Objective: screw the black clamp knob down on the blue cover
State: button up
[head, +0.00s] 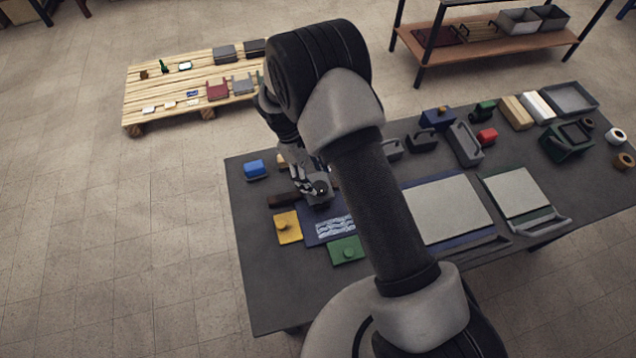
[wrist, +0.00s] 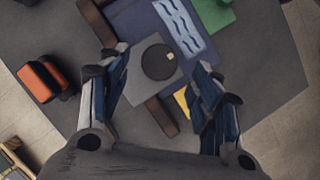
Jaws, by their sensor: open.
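The black clamp knob (wrist: 158,62) is round and has a small pale mark on its edge. It sits on a square grey plate (wrist: 137,82) in the wrist view. The blue cover (wrist: 150,20) lies beside and partly under that plate, with a wavy blue-and-white patch on it; in the head view the cover (head: 311,234) is partly hidden by my arm. My gripper (wrist: 157,68) is open and empty, pointing down over the knob. Its fingers appear on either side of the knob with gaps. I cannot tell its exact height above it.
Brown bars (wrist: 162,116) lie beside the plate. A yellow plate (head: 289,236) and a green plate (head: 344,256) with knobs are close by. A blue block (head: 254,168) and an orange-and-black block (wrist: 40,80) stand near. The table's front left is clear.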

aim_at(320, 186)
jog(key=shift+x, duration=1.8)
jog(key=shift+c, duration=0.5)
jog(key=c, duration=0.9)
